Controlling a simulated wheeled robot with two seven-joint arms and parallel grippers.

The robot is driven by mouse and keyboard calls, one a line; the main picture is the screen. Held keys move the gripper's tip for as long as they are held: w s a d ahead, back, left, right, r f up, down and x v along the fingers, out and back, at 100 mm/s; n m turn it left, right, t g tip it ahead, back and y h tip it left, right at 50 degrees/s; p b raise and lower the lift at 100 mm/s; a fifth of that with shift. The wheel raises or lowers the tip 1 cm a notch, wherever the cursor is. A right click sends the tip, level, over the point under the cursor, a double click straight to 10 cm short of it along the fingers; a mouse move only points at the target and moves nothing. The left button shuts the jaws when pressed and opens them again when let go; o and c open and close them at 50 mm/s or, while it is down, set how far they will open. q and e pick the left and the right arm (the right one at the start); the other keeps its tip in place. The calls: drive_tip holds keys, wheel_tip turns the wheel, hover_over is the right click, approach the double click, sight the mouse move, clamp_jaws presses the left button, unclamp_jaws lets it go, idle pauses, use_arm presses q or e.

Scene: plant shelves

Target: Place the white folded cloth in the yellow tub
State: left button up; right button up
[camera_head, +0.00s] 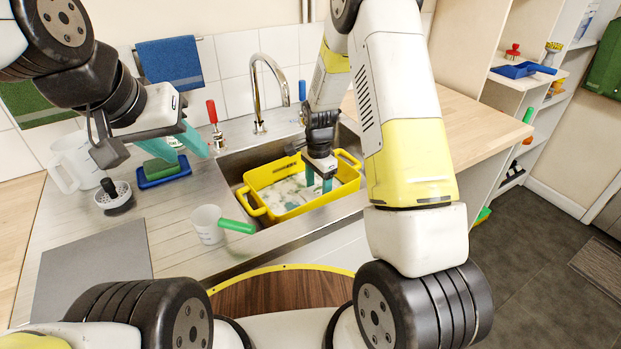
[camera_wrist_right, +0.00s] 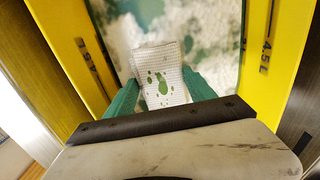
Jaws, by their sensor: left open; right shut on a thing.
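The yellow tub (camera_head: 318,204) sits in the sink, with whitish foamy water in it. Its yellow walls (camera_wrist_right: 285,60) also show on both sides in the right wrist view. My right gripper (camera_head: 319,183) reaches down into the tub from above. In the right wrist view, its green fingers are shut on the white folded cloth (camera_wrist_right: 160,72), which has green spots. The cloth is between the tub walls, over the foamy water; I cannot tell whether it touches the water. In the head view the cloth is not clearly visible. My left gripper (camera_head: 186,143) is open and empty above the counter.
A blue dish (camera_head: 165,177) with a green sponge (camera_head: 160,167) lies below my left gripper. A white cup (camera_head: 207,225) with a green handle stands before the sink. A white jug (camera_head: 78,160) and a round brush (camera_head: 117,198) are at left. The faucet (camera_head: 262,85) rises behind the sink.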

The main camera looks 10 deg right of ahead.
sight(318, 190)
drive_tip(key=shift+f, duration=1.75)
drive_tip(key=shift+f, duration=0.1)
drive_tip(key=o, duration=1.3)
